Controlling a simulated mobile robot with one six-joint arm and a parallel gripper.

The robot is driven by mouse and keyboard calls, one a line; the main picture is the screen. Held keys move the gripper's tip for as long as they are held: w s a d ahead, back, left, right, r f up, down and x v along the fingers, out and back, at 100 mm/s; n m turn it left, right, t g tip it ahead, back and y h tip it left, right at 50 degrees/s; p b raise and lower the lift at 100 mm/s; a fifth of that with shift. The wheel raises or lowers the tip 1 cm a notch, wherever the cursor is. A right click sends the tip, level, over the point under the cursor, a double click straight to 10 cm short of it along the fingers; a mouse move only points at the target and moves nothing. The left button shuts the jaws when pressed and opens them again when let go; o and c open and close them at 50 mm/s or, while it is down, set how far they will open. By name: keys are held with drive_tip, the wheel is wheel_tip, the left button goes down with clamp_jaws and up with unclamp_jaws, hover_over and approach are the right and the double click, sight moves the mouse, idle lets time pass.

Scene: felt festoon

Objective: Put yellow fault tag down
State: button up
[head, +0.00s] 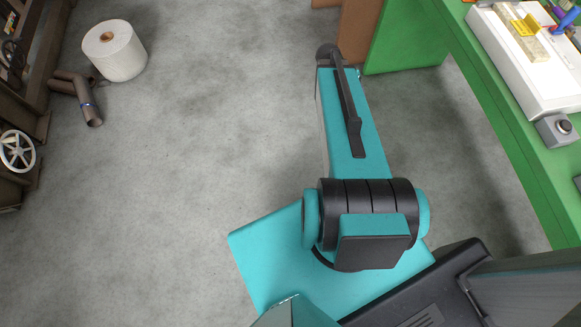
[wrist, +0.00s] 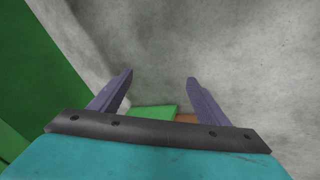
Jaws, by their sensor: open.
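A small yellow piece (head: 526,25), which may be the yellow fault tag, lies on a beige strip on the white unit at the upper right of the head view. It is too small to identify for certain. My gripper (wrist: 160,78) shows in the wrist view with its two purple fingers apart and nothing between them. Grey floor shows beyond the fingers. My gripper cannot be made out in the head view, where my arm reaches away from the camera. No tag shows in the wrist view.
A green table (head: 475,70) runs down the right side. The white unit (head: 505,50) on it carries blue, purple and red parts, with a grey button box (head: 557,130) beside it.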

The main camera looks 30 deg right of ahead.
drive_tip(key=s+a+f+n+g+y, duration=0.1)
drive_tip(key=s+a+f+n+y, duration=0.15)
drive_tip(key=a+f, duration=0.45)
drive_tip(key=s+a+f+n+g+y, duration=0.15)
drive_tip(key=s+a+f, duration=0.25)
drive_tip(key=a, duration=0.8)
drive_tip(key=s+a+f+n+g, duration=0.1)
drive_tip(key=s+a+f+n, duration=0.1)
drive_tip(key=s+a, duration=0.4)
drive_tip(key=s+a+f+n+g+y, duration=0.1)
drive_tip(key=s+a+f+n, duration=0.2)
drive_tip(key=s+a, duration=0.3)
drive_tip(key=shift+s+a+f, duration=0.35)
drive_tip(key=shift+a+f, duration=0.05)
drive_tip(key=shift+a, duration=0.85)
drive_tip(key=c, duration=1)
drive_tip(key=shift+d, duration=0.15)
